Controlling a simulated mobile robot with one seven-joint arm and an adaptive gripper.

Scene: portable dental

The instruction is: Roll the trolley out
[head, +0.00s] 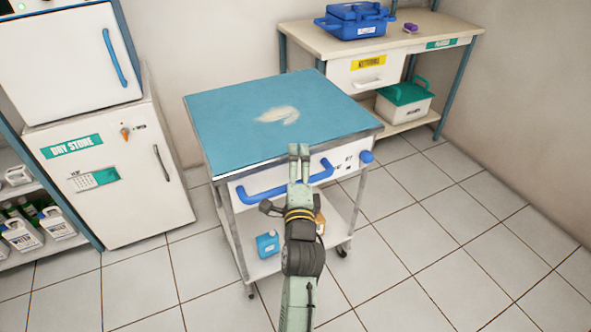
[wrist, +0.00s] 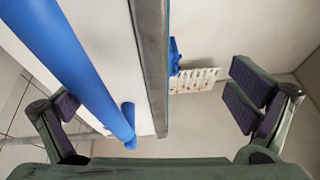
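The trolley (head: 230,120) has a blue top with a pale worn patch, a white front panel and a metal frame on castors. A blue bar handle (head: 262,190) runs along its front. My gripper (head: 299,150) is at the trolley's front, over the handle's right part, and covers some of the panel. In the wrist view the gripper (wrist: 155,96) is open, its fingers wide apart. The handle (wrist: 65,55) crosses the left part of that view near the left finger, and the metal top edge (wrist: 150,60) runs between the fingers. I cannot tell whether anything touches.
A blue jug (head: 268,243) stands on the trolley's lower shelf. A white dry-store cabinet (head: 130,185) stands at the left. A workbench (head: 300,38) with a blue case (head: 355,22) stands behind; a green-lidded box (head: 403,105) sits under it. Tiled floor is clear in front and right.

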